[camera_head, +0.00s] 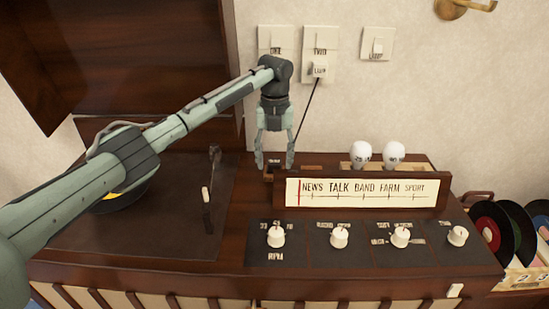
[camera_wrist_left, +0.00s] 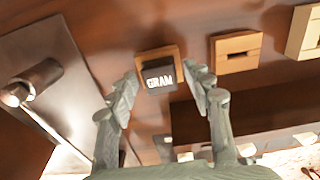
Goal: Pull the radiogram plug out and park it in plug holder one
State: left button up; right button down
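A dark plug marked "GRAM" (camera_wrist_left: 159,78) sits in a small wooden holder (camera_wrist_left: 161,51) on the radiogram's (camera_head: 240,228) back ledge. My left gripper (camera_head: 274,166) points down over this holder. In the left wrist view its fingers (camera_wrist_left: 160,72) stand open on either side of the plug, with a small gap visible. A second wooden holder (camera_wrist_left: 236,52) with an empty-looking slot is beside it, and part of a third block (camera_wrist_left: 305,32) shows further right. Wall socket one (camera_head: 276,40) has no plug visible in it. My right gripper is not in view.
A pale plug (camera_head: 319,69) with a dark cord is in wall socket two (camera_head: 320,40). Two white bulb-like shakers (camera_head: 361,153) stand behind the dial panel (camera_head: 361,192). The turntable arm (camera_head: 212,165) is left of my gripper. Records (camera_head: 497,225) stand at the right.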

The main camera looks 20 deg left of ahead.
pick_arm(q)
notch_tip(320, 180, up, 12)
dwell(0.6)
